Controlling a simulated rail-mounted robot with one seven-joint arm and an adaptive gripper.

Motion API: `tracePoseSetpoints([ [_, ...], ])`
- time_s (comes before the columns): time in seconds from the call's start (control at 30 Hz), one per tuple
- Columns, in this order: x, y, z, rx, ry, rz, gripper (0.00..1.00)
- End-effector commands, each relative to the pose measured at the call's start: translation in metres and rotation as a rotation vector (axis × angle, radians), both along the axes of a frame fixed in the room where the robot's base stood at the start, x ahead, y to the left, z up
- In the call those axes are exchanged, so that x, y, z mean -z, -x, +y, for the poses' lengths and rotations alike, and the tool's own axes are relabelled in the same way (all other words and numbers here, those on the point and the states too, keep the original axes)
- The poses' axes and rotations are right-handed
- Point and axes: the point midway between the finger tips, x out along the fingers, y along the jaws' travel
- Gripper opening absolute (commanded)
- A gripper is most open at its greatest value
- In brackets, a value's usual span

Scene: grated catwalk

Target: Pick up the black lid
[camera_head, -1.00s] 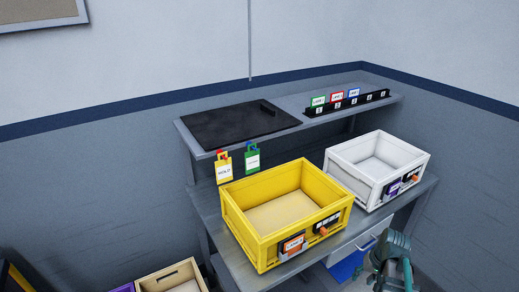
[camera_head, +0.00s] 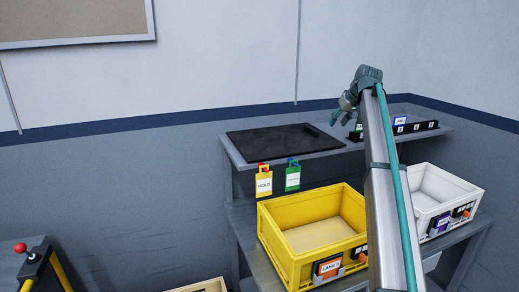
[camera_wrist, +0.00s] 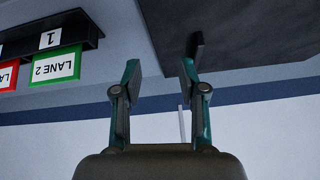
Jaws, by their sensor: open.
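The black lid (camera_head: 280,141) is a flat dark panel lying on the left part of the upper grey shelf. In the wrist view the lid (camera_wrist: 255,30) fills the upper right, with its small upright black handle (camera_wrist: 196,45) just beyond the tip of the right finger. My gripper (camera_head: 338,116) is above the shelf, near the lid's right end. In the wrist view my gripper (camera_wrist: 158,68) is open with nothing between its fingers. The handle lies to the right of the gap, and I cannot tell whether the finger touches it.
A black numbered rack (camera_head: 415,128) with lane cards stands on the shelf to the right; a green card (camera_wrist: 56,65) shows in the wrist view. A yellow crate (camera_head: 283,240) and a white crate (camera_head: 465,190) stand below. Yellow (camera_head: 264,184) and green (camera_head: 293,179) tags hang at the shelf front.

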Motion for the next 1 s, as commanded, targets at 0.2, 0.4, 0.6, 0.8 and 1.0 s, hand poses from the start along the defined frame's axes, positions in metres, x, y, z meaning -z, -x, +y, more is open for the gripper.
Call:
tracePoseSetpoints([
  [0.2, -0.032, -0.012, 0.05, -0.089, 0.069, -0.004, 0.42],
  [0.4, -0.02, -0.019, 0.057, -0.095, 0.076, -0.002, 0.42],
  [0.6, 0.004, -0.034, 0.063, -0.094, 0.074, -0.001, 0.42],
  [0.8, 0.014, -0.04, 0.065, -0.093, 0.074, -0.003, 0.42],
  [1.0, 0.03, -0.052, 0.07, -0.094, 0.073, -0.002, 0.42],
])
